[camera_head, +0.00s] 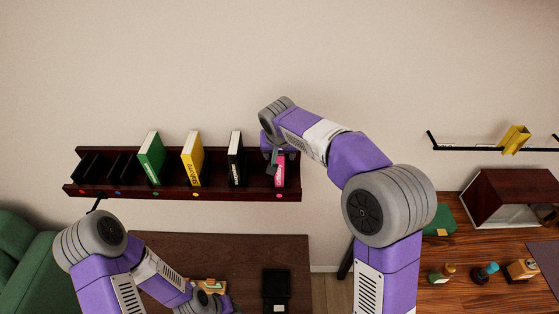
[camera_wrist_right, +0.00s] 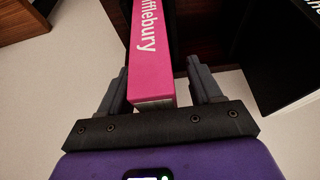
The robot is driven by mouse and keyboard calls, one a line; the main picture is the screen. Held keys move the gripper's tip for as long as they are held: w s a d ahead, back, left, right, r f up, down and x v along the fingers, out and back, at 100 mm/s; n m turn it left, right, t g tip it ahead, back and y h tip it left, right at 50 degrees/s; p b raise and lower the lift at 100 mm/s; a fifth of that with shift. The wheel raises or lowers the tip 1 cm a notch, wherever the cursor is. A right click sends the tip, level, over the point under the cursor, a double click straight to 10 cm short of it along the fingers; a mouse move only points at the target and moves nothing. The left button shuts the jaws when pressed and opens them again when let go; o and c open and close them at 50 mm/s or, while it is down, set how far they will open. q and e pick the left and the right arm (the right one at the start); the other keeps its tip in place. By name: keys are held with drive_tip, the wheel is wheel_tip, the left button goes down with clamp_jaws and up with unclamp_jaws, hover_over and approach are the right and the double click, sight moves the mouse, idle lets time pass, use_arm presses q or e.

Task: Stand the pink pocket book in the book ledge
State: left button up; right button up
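The pink pocket book (camera_head: 281,172) stands in the right end section of the dark red book ledge (camera_head: 190,191) on the wall, beside a pink dot. In the right wrist view the book (camera_wrist_right: 150,50) lies between the fingers of my right gripper (camera_wrist_right: 160,88). A gap shows between the book and the right-hand finger, so the gripper looks open around it. In the head view my right gripper (camera_head: 272,158) is at the book's upper left and partly hides it. My left gripper (camera_head: 212,301) is low over the brown table, its fingers unclear.
Green (camera_head: 151,158), yellow (camera_head: 193,158) and black (camera_head: 235,159) books stand in the ledge to the left. A black block (camera_head: 276,291) is on the brown table (camera_head: 250,252). At right, a wooden desk (camera_head: 455,262) holds bottles and a box, with a black wall shelf (camera_head: 470,149) above.

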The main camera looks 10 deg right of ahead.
drive_tip(key=v, duration=0.7)
drive_tip(key=shift+s+r+p, duration=0.1)
drive_tip(key=shift+r+p, duration=0.2)
drive_tip(key=shift+p, duration=0.05)
